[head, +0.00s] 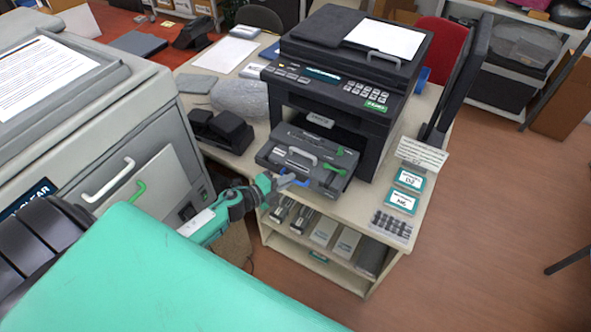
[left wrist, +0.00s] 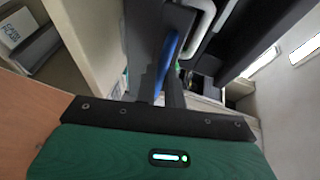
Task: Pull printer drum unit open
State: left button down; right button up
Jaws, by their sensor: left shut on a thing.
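The black printer (head: 345,85) stands on the cream table. The grey drum unit (head: 330,160) juts out of the opening in its front, with a white handle (head: 302,156) on top and green levers (head: 335,169). My left gripper (head: 288,182) is at the drum unit's front edge, shut on its blue tab. In the left wrist view the blue tab (left wrist: 168,62) shows as a strip by the gripper fingers; the exact contact is partly hidden. The white handle also shows there (left wrist: 200,22). My right gripper is not clearly in view.
Dark cartridges (head: 220,130) and a clear bag (head: 240,98) lie left of the printer. Teal-labelled boxes (head: 405,190) and a grid tray (head: 392,225) are at right. A shelf (head: 320,260) below holds several items. A large grey machine (head: 150,150) stands at left.

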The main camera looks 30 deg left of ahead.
pick_arm(q)
jog(key=s, duration=0.3)
jog(key=shift+s, duration=0.4)
pick_arm(e)
jog(key=shift+s+d, duration=0.25)
jog(key=shift+d, duration=0.3)
jog(key=shift+s+d, duration=0.2)
jog(key=shift+d, duration=0.3)
